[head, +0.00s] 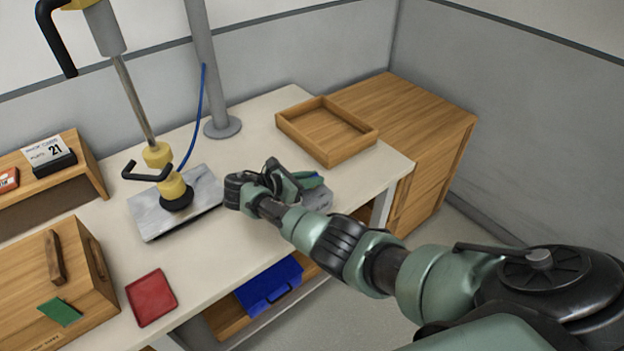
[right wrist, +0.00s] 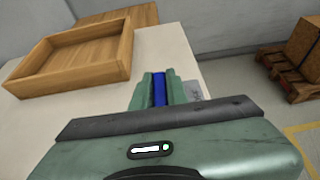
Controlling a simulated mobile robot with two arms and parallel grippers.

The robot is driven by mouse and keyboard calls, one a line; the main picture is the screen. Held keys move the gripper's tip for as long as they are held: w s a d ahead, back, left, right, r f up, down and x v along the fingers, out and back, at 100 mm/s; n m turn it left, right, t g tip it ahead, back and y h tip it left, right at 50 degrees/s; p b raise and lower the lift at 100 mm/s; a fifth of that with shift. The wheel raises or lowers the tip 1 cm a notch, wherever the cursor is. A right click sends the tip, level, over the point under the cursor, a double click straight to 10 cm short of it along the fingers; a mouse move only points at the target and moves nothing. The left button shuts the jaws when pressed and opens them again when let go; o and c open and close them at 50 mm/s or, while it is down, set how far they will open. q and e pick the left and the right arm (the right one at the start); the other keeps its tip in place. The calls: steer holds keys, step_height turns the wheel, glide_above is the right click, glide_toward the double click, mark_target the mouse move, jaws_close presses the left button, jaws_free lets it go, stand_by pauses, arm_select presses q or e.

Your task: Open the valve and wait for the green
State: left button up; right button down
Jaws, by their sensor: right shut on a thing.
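A yellow fitting with a bent black lever (head: 147,172) stands on a grey marbled plate (head: 148,214); it looks like the valve. A rod rises from it to a grey cylinder (head: 104,30) with a yellow top and another black lever. No green indicator lamp is clear on it. My right gripper (head: 312,180) is right of the plate, over the table, apart from the levers. In the right wrist view its green fingers (right wrist: 159,80) are shut on a blue thing (right wrist: 159,92), mostly hidden between them. My left gripper is not in view.
An empty wooden tray (head: 313,146) sits at the table's back right. A grey post (head: 204,70) with a blue cable (head: 194,125) stands behind the plate. A red tray (head: 151,297) and wooden box (head: 45,285) are front left.

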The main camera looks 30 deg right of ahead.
steer(key=shift+r, duration=0.1)
steer(key=c, duration=1.4)
jaws_free()
steer(key=b+v, duration=0.1)
steer(key=v, duration=0.6)
steer(key=shift+a+r, duration=0.1)
steer(key=shift+a, duration=0.25)
